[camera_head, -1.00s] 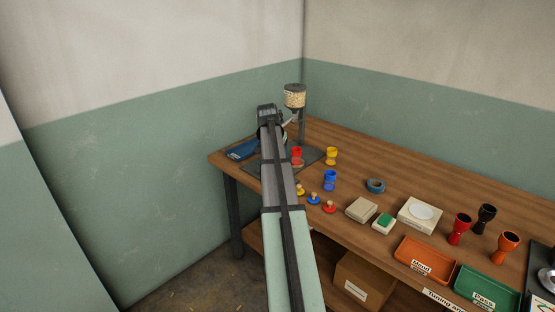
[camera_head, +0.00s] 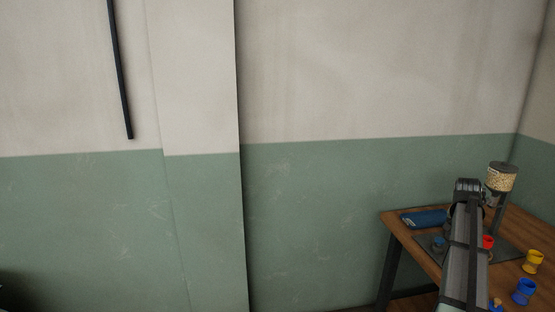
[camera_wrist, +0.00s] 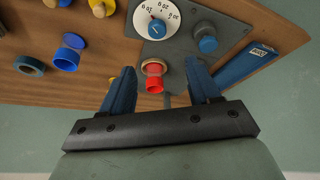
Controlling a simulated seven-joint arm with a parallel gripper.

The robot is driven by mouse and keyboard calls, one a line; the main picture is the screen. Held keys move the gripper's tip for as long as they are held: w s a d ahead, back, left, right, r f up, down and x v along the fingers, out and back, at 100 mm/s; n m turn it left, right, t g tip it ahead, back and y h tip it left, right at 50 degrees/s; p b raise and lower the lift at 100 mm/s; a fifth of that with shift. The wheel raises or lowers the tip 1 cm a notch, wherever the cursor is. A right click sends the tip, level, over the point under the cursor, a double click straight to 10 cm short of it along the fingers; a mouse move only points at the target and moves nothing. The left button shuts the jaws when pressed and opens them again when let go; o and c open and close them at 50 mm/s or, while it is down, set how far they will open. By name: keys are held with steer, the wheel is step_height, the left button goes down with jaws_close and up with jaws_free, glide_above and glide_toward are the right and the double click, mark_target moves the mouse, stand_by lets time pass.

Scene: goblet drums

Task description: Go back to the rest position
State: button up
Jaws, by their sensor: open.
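My gripper (camera_wrist: 160,66) is open, with its two blue fingers apart and nothing between them in its grip. A small red goblet drum (camera_wrist: 154,77) appears in the gap between the fingers in the wrist view; how far below them it is I cannot tell. The drum stands on a dark grey plate on the bench, and it also shows in the head view (camera_head: 488,242), partly behind my arm. My arm reaches over the bench at the lower right of the head view, and its fingers are hidden there.
The wooden bench (camera_head: 399,222) holds a hopper of grains (camera_head: 501,178), a blue labelled pad (camera_head: 424,218), a yellow drum (camera_head: 533,262) and a blue drum (camera_head: 523,291). The wrist view shows a dial (camera_wrist: 155,20), a blue knob (camera_wrist: 208,40) and a grey ring (camera_wrist: 30,66).

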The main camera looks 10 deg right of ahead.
steer(key=s+a+f+n+g+y, duration=0.15)
steer(key=s+a+f, duration=0.25)
steer(key=a+f, duration=0.7)
steer(key=s+a+f+n+y, duration=0.1)
steer(key=s+a+f+n, duration=0.25)
steer(key=a+f, duration=0.8)
steer(key=s+a+f+n+g+y, duration=0.15)
steer(key=s+a+f, duration=0.5)
steer(key=f, duration=0.85)
steer(key=s+a+f+n+g, duration=0.2)
steer(key=s+a+f+g, duration=0.1)
steer(key=s+a+f, duration=0.6)
steer(key=s+a+f+n+g, duration=0.2)
steer(key=s+a+f, duration=0.7)
steer(key=s+a, duration=0.7)
steer(key=shift+s+a+n+g, duration=0.3)
steer(key=shift+a+n+g, duration=0.1)
steer(key=shift+a+n, duration=0.4)
